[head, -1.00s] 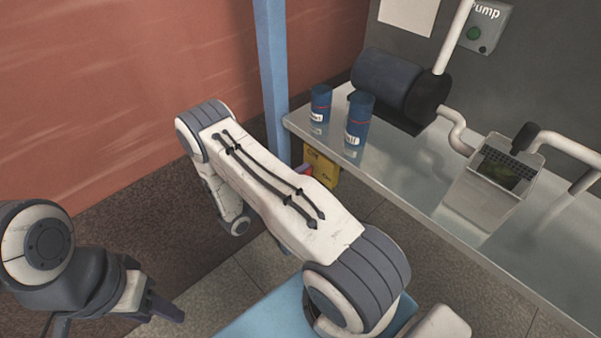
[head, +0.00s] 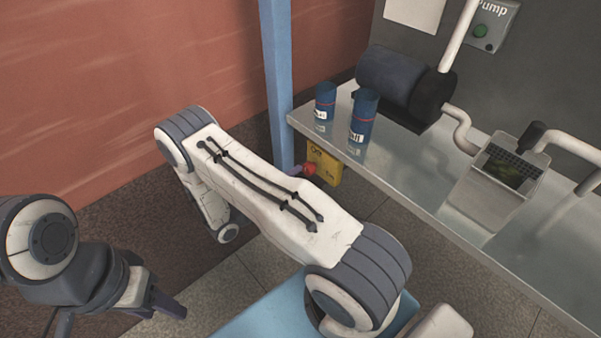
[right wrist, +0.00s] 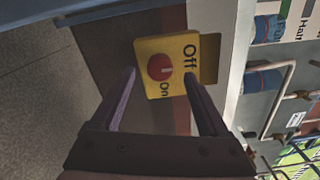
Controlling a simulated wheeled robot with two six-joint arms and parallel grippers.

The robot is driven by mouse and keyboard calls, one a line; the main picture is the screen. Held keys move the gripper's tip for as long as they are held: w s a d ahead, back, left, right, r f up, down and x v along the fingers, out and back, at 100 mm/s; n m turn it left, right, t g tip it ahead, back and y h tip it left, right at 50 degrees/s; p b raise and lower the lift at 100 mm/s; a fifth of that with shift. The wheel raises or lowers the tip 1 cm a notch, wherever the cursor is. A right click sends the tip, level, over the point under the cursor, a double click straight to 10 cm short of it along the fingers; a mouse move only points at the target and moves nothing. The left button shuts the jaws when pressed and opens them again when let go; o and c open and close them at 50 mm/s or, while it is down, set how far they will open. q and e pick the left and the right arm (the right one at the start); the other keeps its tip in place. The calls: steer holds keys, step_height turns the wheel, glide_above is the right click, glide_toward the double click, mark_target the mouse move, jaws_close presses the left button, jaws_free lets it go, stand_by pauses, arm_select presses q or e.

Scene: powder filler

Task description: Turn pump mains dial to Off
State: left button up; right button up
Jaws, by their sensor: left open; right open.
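The pump mains dial is a red round knob (right wrist: 160,67) on a yellow box (right wrist: 154,43) marked Off and On. In the right wrist view it lies between the fingers of my right gripper (right wrist: 160,75), which is open, with a gap on both sides. I cannot tell for sure which label its small pale mark points to. In the head view the red knob (head: 310,169) and yellow box (head: 326,166) sit low beside the blue post; my right arm hides most of that gripper. My left gripper (head: 172,303) is empty at the lower left, far from the dial.
A blue post (head: 279,90) stands just left of the box. The metal bench (head: 425,185) overhangs beside it, with two blue cans (head: 362,120), a dark motor (head: 400,85) and pipes. A grey pump switch (head: 487,28) is on the back wall.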

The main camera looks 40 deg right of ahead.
steer(key=a, duration=0.6)
steer(key=shift+s, duration=0.25)
steer(key=s+a+r+m+g+y, duration=0.2)
steer(key=s+a+r+m+y, duration=1.75)
steer(key=a+m, duration=0.5)
step_height(320, 180, up, 12)
steer(key=s+d+m+p, duration=0.1)
steer(key=m+p, duration=0.1)
steer(key=p, duration=0.9)
steer(key=shift+d+p, duration=0.4)
